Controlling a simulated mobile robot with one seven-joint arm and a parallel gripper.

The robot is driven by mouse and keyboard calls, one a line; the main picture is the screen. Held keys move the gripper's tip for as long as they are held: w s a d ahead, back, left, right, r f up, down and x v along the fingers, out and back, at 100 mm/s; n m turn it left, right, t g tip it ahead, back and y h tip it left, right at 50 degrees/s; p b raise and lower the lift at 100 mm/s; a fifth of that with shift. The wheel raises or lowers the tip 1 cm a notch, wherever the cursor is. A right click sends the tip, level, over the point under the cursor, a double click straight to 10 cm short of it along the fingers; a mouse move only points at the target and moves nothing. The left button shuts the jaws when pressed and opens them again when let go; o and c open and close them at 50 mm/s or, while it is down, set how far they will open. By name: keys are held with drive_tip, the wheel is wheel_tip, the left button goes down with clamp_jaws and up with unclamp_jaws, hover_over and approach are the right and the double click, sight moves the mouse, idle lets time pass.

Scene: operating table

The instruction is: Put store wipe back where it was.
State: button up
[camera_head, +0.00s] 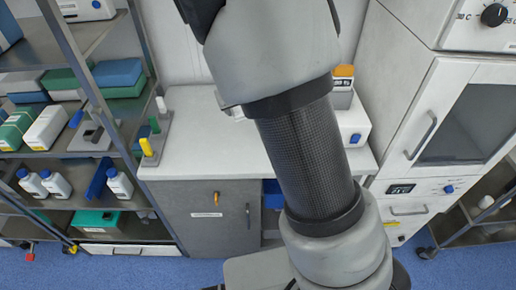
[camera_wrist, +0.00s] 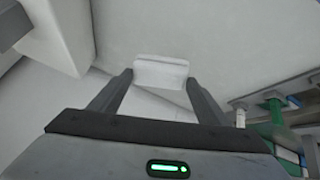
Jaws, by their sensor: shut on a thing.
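In the wrist view my gripper (camera_wrist: 158,79) is shut on a small white block-like thing with a rounded top, which looks like the store wipe (camera_wrist: 160,68). The wipe sits between both fingertips, with a pale, flat surface behind it. I cannot tell whether it touches that surface.
A white-topped bench (camera_head: 200,125) stands below my arm. A stand with coloured handles (camera_head: 155,140) is at its left end, and a white device (camera_head: 352,125) at its right. A loaded metal shelf (camera_head: 75,155) is at left, a white oven cabinet (camera_head: 435,130) at right.

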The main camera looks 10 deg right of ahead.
drive_tip(key=s+d+r+m+g, duration=0.1)
drive_tip(key=s+d+m+g, duration=0.25)
drive_tip(key=s, duration=0.25)
drive_tip(key=shift+t+y, duration=0.3)
drive_tip(key=shift+t, duration=0.05)
drive_tip(key=f, duration=0.6)
drive_tip(key=a+f+b, duration=0.1)
drive_tip(key=f, duration=0.2)
drive_tip(key=shift+s+f, duration=0.25)
drive_tip(key=shift+f, duration=0.1)
drive_tip(key=o, duration=0.9)
drive_tip(key=shift+d, duration=0.1)
